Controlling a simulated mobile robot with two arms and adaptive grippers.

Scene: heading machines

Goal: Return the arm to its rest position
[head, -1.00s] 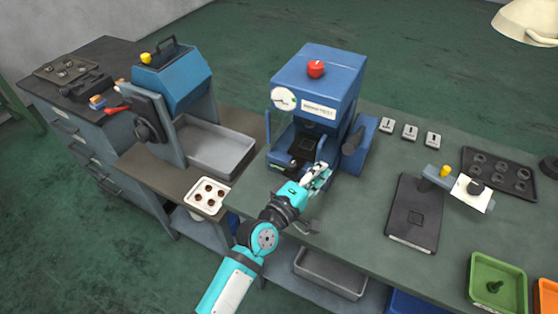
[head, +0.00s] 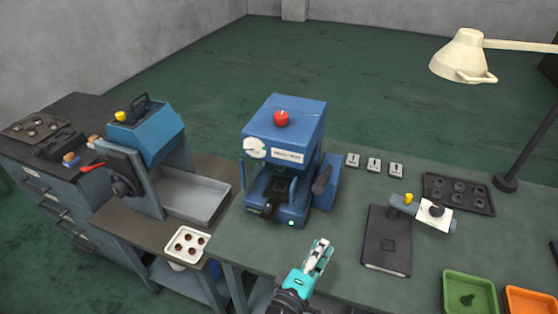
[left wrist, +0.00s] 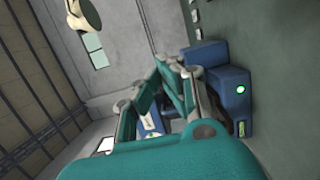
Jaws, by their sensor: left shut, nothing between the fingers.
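My left gripper (head: 320,256) is shut and empty in the head view. It is in front of the blue machine, above the front part of the grey-green bench (head: 345,285), and apart from the machine. The blue machine (head: 284,125) has a red knob on top, a round dial and a small green light at its lower front. In the left wrist view, the gripper (left wrist: 160,75) shows with its teal linkage, and the blue machine (left wrist: 228,85) with its lit green light is behind it, seen tilted. My right gripper is in no view.
A black plate fixture (head: 387,243) and a dark tray (head: 460,193) stand on the bench at right. Green (head: 470,292) and orange (head: 530,300) bins are at the front right. A cream lamp (head: 462,57) hangs at upper right.

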